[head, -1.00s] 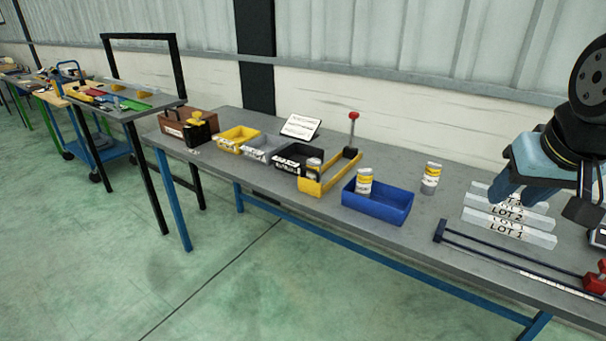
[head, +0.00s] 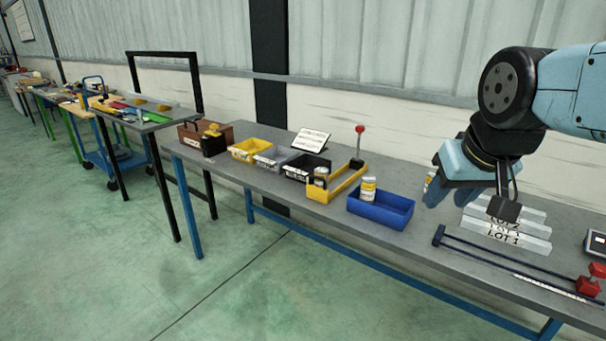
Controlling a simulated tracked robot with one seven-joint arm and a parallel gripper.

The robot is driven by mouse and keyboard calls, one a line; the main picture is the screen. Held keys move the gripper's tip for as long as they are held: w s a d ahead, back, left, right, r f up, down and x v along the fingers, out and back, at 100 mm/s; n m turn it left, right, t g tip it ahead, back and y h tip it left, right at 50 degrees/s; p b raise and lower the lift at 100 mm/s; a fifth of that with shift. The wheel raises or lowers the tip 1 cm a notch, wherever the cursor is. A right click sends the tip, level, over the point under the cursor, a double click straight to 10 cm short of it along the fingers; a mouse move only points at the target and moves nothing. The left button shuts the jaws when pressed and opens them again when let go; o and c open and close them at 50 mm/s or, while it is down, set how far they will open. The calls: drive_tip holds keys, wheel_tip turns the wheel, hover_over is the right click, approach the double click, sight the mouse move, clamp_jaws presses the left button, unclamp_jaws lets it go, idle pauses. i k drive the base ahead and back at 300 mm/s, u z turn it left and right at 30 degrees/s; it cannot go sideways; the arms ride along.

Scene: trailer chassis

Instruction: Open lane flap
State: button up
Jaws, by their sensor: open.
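A low yellow frame (head: 342,187) stands on the grey workbench, with an upright lever topped by a red knob (head: 360,129) at its back end. A can (head: 321,177) stands at its left front, by the black bin. I cannot tell which part is the lane flap. My gripper (head: 437,194) is open and empty. It hangs over the bench to the right of the yellow frame and the blue tray, well apart from the lever. A second can (head: 427,184) is mostly hidden behind it.
A blue tray (head: 381,210) holding a yellow-white can (head: 368,189) stands between the yellow frame and my gripper. White bars marked LOT (head: 520,242) and a dark rail (head: 480,255) lie at the right. Yellow (head: 250,150), grey and black bins stand left.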

sight(319, 194)
drive_tip(key=u, duration=0.1)
drive_tip(key=i, duration=1)
drive_tip(key=z, duration=0.05)
